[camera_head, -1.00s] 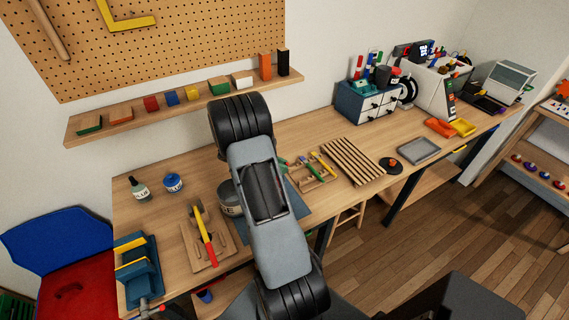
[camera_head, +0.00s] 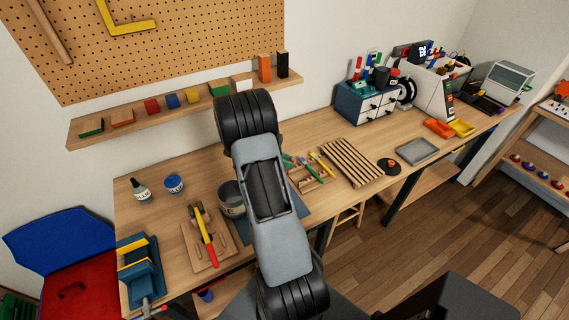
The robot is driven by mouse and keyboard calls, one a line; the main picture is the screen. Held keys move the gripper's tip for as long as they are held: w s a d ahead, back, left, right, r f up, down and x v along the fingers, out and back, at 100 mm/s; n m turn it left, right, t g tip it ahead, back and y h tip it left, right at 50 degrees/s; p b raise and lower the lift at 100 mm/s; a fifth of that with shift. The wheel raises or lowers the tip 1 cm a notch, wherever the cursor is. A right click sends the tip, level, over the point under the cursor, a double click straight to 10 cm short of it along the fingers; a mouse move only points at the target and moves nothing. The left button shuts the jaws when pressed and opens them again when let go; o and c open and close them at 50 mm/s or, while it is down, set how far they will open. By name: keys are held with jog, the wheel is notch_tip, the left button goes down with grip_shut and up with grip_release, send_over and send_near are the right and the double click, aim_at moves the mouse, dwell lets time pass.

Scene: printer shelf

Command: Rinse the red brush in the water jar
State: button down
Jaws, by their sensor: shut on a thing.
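My gripper is not in view; my own arm covers the middle of the bench and hides it. No red brush can be made out. A wooden brush rest (camera_head: 308,182) with green, yellow and blue handles shows just right of my arm. A grey round container (camera_head: 231,200), perhaps the water jar, stands left of my arm, its right side hidden behind it. It sits by a dark blue mat (camera_head: 298,205), which is also partly covered by the arm.
Right are a slatted wooden rack (camera_head: 352,162) and a grey tray (camera_head: 417,151). A shelf (camera_head: 190,108) hangs above.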

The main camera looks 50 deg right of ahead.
notch_tip(320, 180, up, 6)
jog(key=s+d, duration=0.2)
jog(key=shift+s+r, duration=0.25)
dwell(0.3)
dwell(0.5)
notch_tip(320, 180, up, 4)
dwell(0.4)
jog(key=shift+w, duration=0.1)
